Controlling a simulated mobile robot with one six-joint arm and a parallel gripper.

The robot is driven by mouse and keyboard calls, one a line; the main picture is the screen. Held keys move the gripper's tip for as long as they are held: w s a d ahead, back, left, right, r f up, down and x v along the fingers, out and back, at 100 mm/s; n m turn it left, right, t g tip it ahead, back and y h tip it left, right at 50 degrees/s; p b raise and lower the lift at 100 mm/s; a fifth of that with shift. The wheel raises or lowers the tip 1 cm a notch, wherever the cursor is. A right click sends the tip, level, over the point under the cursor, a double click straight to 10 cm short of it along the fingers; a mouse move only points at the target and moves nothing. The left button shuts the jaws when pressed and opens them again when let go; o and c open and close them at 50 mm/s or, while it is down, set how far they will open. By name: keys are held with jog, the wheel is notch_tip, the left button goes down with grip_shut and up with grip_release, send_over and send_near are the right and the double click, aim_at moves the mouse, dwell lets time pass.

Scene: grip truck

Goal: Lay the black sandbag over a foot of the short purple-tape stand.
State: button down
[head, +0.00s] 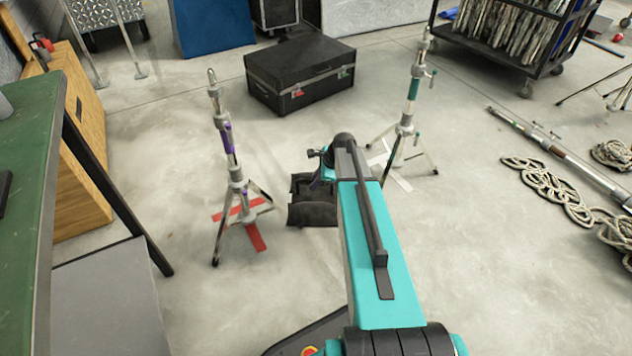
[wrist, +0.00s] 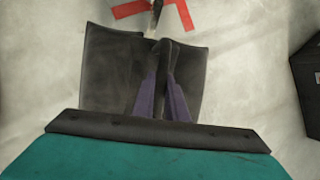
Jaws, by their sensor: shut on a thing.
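The black sandbag (head: 312,213) hangs or rests under my gripper (head: 320,177), right of the short purple-tape stand (head: 229,140) in the head view. In the wrist view the sandbag (wrist: 112,75) spreads as two dark flaps either side of my purple-grey fingers (wrist: 163,85), which are shut on its handle in the middle. The stand is upright, its legs spread over red floor tape (head: 255,236). One leg points toward the sandbag. In the wrist view a foot tip shows at the top, beside red tape (wrist: 181,14). I cannot tell whether the bag touches the floor.
A taller teal-tape stand (head: 411,100) stands to the right over white tape. A black case (head: 301,75) lies behind. A green-topped table (head: 25,200) is at the left. Coiled rope (head: 550,185) and a metal pole (head: 560,155) lie at the right. Floor around the purple-tape stand is clear.

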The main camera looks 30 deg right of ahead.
jog(key=shift+w+f+b, duration=0.1)
jog(key=shift+f+b, duration=3.4)
jog(key=shift+f, duration=0.3)
jog(key=shift+f+b, duration=0.45)
jog(key=shift+f, duration=2.4)
jog(key=c, duration=1.7)
grip_release()
jog(key=shift+f, duration=0.1)
jog(key=p, duration=0.6)
send_near(316, 193)
jog(key=f, duration=0.2)
jog(key=s+f, duration=0.1)
jog(key=shift+d+f, duration=0.2)
jog(key=shift+f, duration=0.2)
